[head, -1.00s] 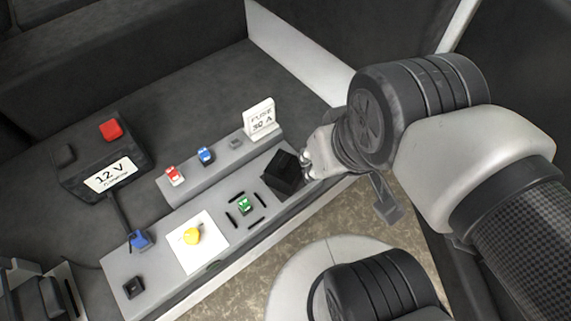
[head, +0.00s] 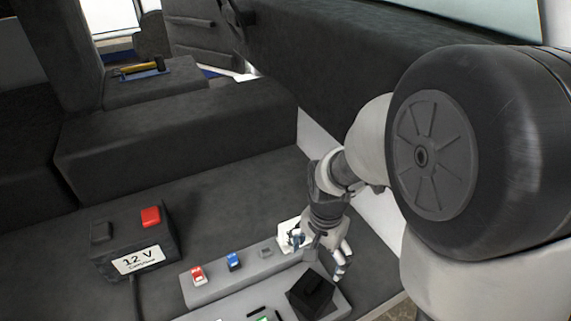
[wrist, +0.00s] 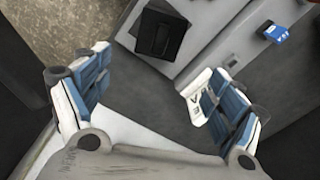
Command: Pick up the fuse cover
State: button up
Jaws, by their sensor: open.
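The fuse cover, seemingly the black box-shaped piece (head: 312,294), sits at the right end of the grey panel (head: 352,298). It also shows at the top of the wrist view (wrist: 158,36), beyond the fingertips and a little above the space between them. My gripper (head: 320,256) is open and empty, with its fingers spread wide, above and behind the cover in the head view. It also shows in the wrist view (wrist: 150,75). It does not appear to touch the cover.
A 12 V battery box (head: 137,243) is at the left. The dark floor behind the ledge is clear. A pale wall edge runs along the right.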

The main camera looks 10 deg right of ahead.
aim_at(313, 284)
jog(key=shift+o, duration=1)
jog(key=shift+w+f+m, duration=0.15)
jog(key=shift+f, duration=0.4)
jog(key=shift+w+f+m, duration=0.15)
jog(key=shift+f, duration=0.35)
notch_tip(313, 284, down, 11)
jog(key=b, duration=0.4)
jog(key=shift+f+b, duration=1.2)
jog(key=shift+f, duration=1.95)
jog(key=shift+r, duration=0.1)
jog(key=shift+c, duration=0.6)
jog(key=c, duration=1)
jog(key=shift+r, duration=0.1)
notch_tip(313, 284, up, 20)
jog(key=p, duration=0.6)
jog(key=shift+p, duration=0.3)
